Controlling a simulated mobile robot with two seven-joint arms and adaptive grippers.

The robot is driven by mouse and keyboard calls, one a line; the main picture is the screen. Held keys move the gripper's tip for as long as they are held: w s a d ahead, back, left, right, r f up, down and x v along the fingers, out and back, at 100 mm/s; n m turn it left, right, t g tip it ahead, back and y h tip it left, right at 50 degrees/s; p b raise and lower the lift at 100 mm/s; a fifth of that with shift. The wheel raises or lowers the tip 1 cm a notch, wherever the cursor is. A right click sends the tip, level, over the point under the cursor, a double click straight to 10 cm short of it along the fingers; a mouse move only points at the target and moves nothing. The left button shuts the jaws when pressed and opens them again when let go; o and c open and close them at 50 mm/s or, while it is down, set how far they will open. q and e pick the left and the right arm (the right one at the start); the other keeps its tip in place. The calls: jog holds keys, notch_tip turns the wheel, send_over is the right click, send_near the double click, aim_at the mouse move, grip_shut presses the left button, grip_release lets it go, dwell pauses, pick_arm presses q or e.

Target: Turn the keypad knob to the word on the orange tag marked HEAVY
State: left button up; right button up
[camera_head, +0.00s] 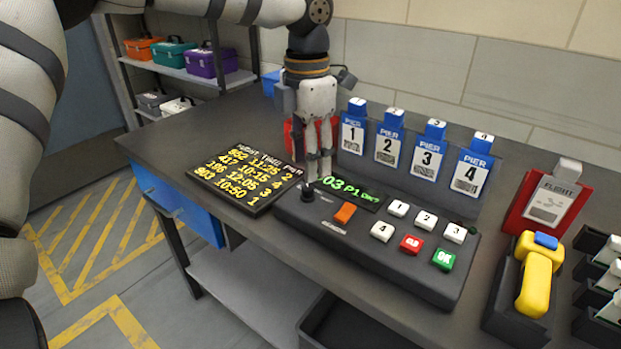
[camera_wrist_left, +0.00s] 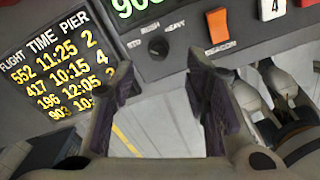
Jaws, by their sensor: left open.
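The keypad (camera_head: 400,250) is a dark slanted box on the bench. Its black knob (camera_head: 307,192) sits at the left end and shows in the left wrist view (camera_wrist_left: 158,48), with STD, RUSH and HEAVY printed around it. I cannot tell which word the knob points at. My left gripper (camera_head: 319,172) points down just above the knob. In the left wrist view its fingers are open and empty, apart from the knob. I see no orange tag marked HEAVY. Pale finger-like parts in the left wrist view look like my right gripper (camera_wrist_left: 262,92); their opening is unclear.
The keypad has an orange beacon switch (camera_head: 345,213), a green display (camera_head: 348,192), number keys, a red key and a green OK key (camera_head: 444,259). A flight board (camera_head: 245,180) lies left. Pier stands (camera_head: 427,155) are behind. A yellow scanner (camera_head: 536,285) and red card holder (camera_head: 520,210) are right.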

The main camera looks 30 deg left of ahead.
aim_at(308, 187)
pick_arm(q)
notch_tip(308, 187, down, 6)
jog(key=shift+w+r, duration=0.1)
jog(key=shift+r, duration=0.05)
grip_shut()
